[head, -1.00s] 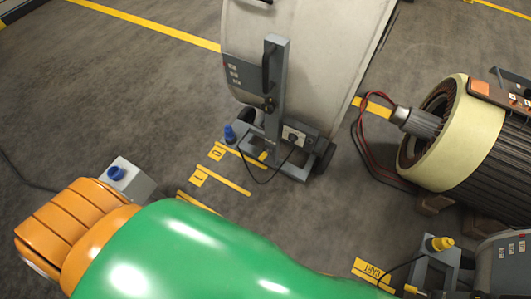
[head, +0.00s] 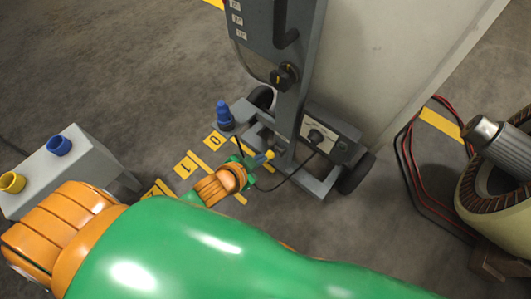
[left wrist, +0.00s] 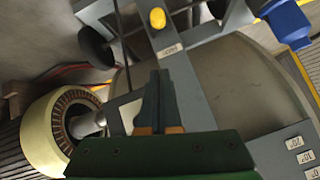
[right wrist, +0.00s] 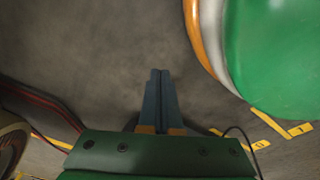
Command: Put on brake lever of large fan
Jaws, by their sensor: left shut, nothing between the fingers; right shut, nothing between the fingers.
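The large fan (head: 400,60) stands on a wheeled grey frame in the head view; its pale drum (left wrist: 225,75) fills much of the left wrist view. Low on the frame a yellow-tipped lever (head: 262,158) sticks out toward the floor marks 0 and 1; its yellow knob (left wrist: 157,18) shows in the left wrist view. My left gripper (head: 251,172) is shut and empty, right beside this lever; contact cannot be told. Its fingers (left wrist: 160,75) point toward the frame. My right gripper (right wrist: 160,72) is shut and empty over bare floor, seen only in the right wrist view.
A blue knob (head: 222,114) stands on the frame left of the lever. A grey box (head: 65,175) with blue and yellow knobs is at the left. A motor with a cream ring (head: 490,200) and red and black cables (head: 412,170) lie right.

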